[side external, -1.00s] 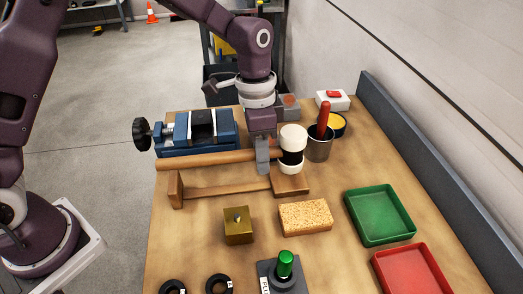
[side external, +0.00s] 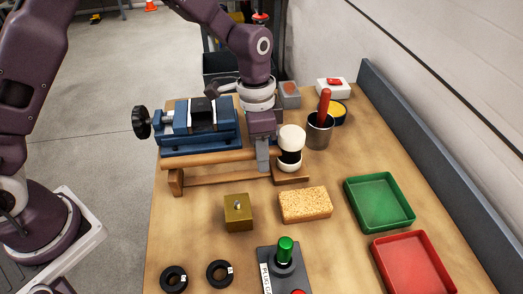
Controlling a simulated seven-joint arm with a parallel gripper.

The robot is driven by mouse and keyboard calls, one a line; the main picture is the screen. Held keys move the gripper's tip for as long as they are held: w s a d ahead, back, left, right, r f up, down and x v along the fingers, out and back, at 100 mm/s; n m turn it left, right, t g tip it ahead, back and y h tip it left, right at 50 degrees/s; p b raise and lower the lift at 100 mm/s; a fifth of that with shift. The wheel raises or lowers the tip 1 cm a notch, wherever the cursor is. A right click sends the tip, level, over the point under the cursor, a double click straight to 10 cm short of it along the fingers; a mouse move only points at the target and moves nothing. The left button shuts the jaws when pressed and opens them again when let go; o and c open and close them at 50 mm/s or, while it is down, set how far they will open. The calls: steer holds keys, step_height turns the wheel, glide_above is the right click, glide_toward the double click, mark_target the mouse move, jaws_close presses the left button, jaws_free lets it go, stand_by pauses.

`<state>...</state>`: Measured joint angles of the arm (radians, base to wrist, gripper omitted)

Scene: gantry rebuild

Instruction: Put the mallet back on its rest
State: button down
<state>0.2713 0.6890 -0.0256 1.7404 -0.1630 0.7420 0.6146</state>
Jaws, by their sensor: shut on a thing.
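The mallet (side external: 212,158) has a wooden handle and a black head with white faces (side external: 291,140). It lies roughly level, head at the right. My gripper (side external: 262,162) points down and is shut on the handle close to the head. The wooden rest (side external: 228,180) stands on the bench directly below, with an upright at its left end (side external: 176,182) and a block under the head at its right end (side external: 292,179). The handle crosses the top of the left upright. I cannot tell whether the mallet touches the rest.
A blue vise (side external: 200,135) stands behind the handle. A metal cup with a red-handled tool (side external: 320,130) is right of the head. A brass block (side external: 238,213) and a sponge (side external: 305,204) lie in front. Green (side external: 379,202) and red (side external: 413,264) trays are at the right.

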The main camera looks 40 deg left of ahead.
stand_by(0.3)
steer(key=c, duration=1.1)
jaws_free()
steer(key=shift+c, duration=0.2)
steer(key=r, duration=0.6)
steer(key=shift+w+a+r, duration=0.15)
steer(key=shift+w+a, duration=0.05)
steer(key=shift+a, duration=0.15)
steer(key=shift+r, duration=0.35)
